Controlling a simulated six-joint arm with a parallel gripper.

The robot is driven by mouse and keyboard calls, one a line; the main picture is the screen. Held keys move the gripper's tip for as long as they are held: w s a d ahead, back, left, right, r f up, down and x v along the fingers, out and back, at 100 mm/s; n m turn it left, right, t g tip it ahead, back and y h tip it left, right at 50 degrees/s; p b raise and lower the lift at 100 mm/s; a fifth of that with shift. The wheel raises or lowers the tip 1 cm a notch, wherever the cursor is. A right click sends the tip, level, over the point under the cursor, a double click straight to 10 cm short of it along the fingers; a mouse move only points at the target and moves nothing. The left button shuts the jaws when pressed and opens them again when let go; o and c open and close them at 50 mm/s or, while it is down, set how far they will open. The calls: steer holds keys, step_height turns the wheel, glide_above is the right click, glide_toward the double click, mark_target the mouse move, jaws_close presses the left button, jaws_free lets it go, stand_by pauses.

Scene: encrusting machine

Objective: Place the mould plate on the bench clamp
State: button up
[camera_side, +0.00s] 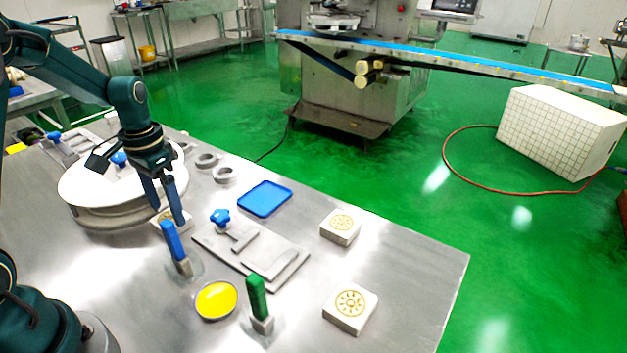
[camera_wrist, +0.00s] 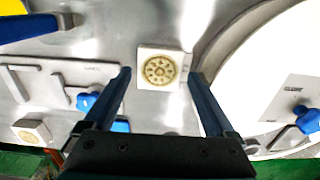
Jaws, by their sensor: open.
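A square white mould plate (camera_side: 163,224) with a gold round pattern lies on the steel bench under my gripper (camera_side: 169,213). In the wrist view the mould plate (camera_wrist: 159,70) lies between my open fingers (camera_wrist: 160,76), with a gap on each side; whether they are down at its level I cannot tell. The bench clamp (camera_side: 268,262), a flat metal base with a blue star knob and a raised bar, lies to the right of my gripper. The clamp also shows at the left of the wrist view (camera_wrist: 55,92). No mould plate is on it.
Two similar patterned blocks (camera_side: 340,226) (camera_side: 350,308) lie to the right. A blue-handled tool (camera_side: 176,245), a green-handled tool (camera_side: 258,300) and a yellow dish (camera_side: 216,300) stand in front. A blue tray (camera_side: 265,198) lies behind the clamp. A large white turntable (camera_side: 82,188) is close on the left.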

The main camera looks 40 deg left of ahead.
steer(key=shift+f, duration=1.15)
steer(key=shift+c, duration=0.3)
